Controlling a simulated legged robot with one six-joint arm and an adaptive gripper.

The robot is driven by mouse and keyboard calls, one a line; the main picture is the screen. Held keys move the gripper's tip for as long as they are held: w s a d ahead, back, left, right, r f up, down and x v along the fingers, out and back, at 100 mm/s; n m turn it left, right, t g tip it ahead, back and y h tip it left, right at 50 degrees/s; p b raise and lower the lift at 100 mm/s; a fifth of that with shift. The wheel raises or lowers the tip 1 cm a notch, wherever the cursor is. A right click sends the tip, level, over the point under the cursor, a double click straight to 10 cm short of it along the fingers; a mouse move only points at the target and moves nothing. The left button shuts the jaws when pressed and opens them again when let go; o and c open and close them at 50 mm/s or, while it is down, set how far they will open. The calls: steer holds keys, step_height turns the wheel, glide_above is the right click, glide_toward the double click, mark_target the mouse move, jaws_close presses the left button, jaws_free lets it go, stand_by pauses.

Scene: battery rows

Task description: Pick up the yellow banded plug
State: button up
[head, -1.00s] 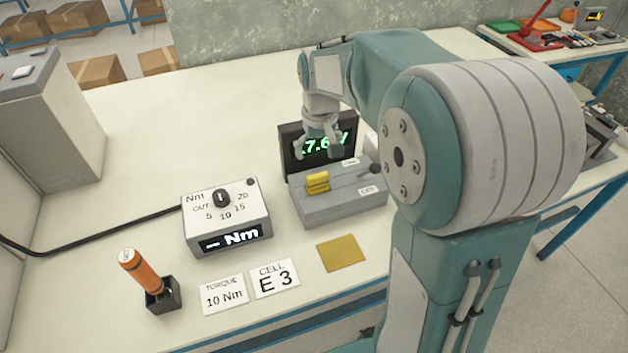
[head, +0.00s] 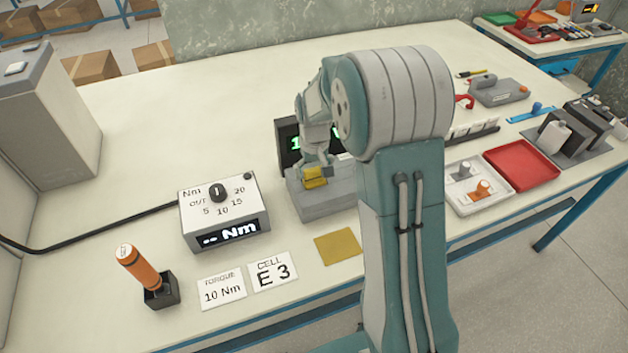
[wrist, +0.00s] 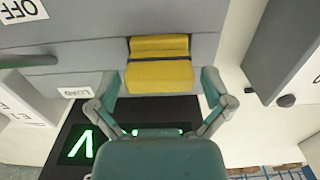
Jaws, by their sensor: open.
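The yellow plug (head: 314,178) sits on the grey box (head: 325,205) in front of the display. In the wrist view the yellow plug (wrist: 160,70) has a dark band across it and rests on the grey box (wrist: 60,80). My gripper (head: 316,164) is just above and behind the plug in the head view. In the wrist view my gripper (wrist: 162,88) is open, with one teal fingertip near each side of the plug's near end. I cannot tell whether the fingers touch it.
A display (head: 288,140) with green digits stands behind the box. A torque controller (head: 222,212) stands to the left, and an orange screwdriver (head: 144,270) stands in a black holder. A yellow pad (head: 338,246) lies in front. Trays, including a red one (head: 522,165), lie to the right.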

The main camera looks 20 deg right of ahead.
step_height(320, 180, down, 2)
steer(key=shift+f, duration=0.1)
steer(key=c, duration=1)
